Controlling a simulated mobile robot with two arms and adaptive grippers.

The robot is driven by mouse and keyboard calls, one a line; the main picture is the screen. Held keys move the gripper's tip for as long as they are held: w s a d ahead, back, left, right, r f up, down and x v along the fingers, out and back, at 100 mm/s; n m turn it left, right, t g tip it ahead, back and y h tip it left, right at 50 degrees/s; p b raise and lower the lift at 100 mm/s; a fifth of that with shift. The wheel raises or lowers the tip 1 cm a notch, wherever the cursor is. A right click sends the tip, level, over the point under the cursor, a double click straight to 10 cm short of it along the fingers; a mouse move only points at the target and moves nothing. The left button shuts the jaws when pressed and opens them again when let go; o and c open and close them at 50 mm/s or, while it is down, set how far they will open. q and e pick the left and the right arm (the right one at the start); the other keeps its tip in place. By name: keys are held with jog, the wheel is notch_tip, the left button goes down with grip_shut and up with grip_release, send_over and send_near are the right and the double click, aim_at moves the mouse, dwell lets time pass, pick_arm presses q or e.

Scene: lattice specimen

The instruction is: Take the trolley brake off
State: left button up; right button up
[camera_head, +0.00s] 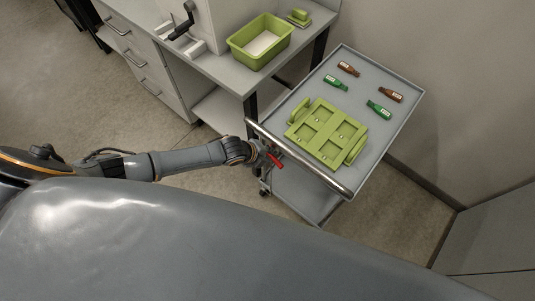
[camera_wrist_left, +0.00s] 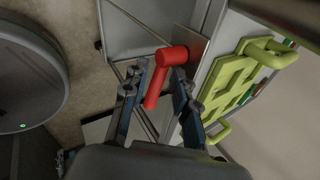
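The grey trolley (camera_head: 402,118) stands at the right of the head view, with a metal push handle (camera_head: 300,163) along its near side. The red brake lever (camera_head: 275,160) is under the handle; in the left wrist view the lever (camera_wrist_left: 158,84) shows as a red knob with a bar pointing down toward me. My left gripper (camera_head: 262,152) is at the lever, below the handle. In the wrist view its two fingers (camera_wrist_left: 159,75) are apart, one each side of the red bar, with gaps showing. My right gripper is not in view.
On the trolley top lie a green rack (camera_head: 327,132) and several small brown and green bottles (camera_head: 379,109). A bench (camera_head: 240,82) at the upper left carries a green tub (camera_head: 261,41). A wall is close to the trolley's right.

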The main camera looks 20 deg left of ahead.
pick_arm(q)
jog(key=shift+c, duration=0.5)
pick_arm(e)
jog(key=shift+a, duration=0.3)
pick_arm(q)
grip_shut()
jog(key=shift+s+d+y+p, duration=0.1)
jog(key=shift+d+y+p, duration=0.1)
jog(key=shift+y+p, duration=0.45)
jog(key=shift+f+m+t+y, duration=0.35)
jog(key=shift+m+t+y, duration=0.15)
jog(key=shift+y, duration=0.35)
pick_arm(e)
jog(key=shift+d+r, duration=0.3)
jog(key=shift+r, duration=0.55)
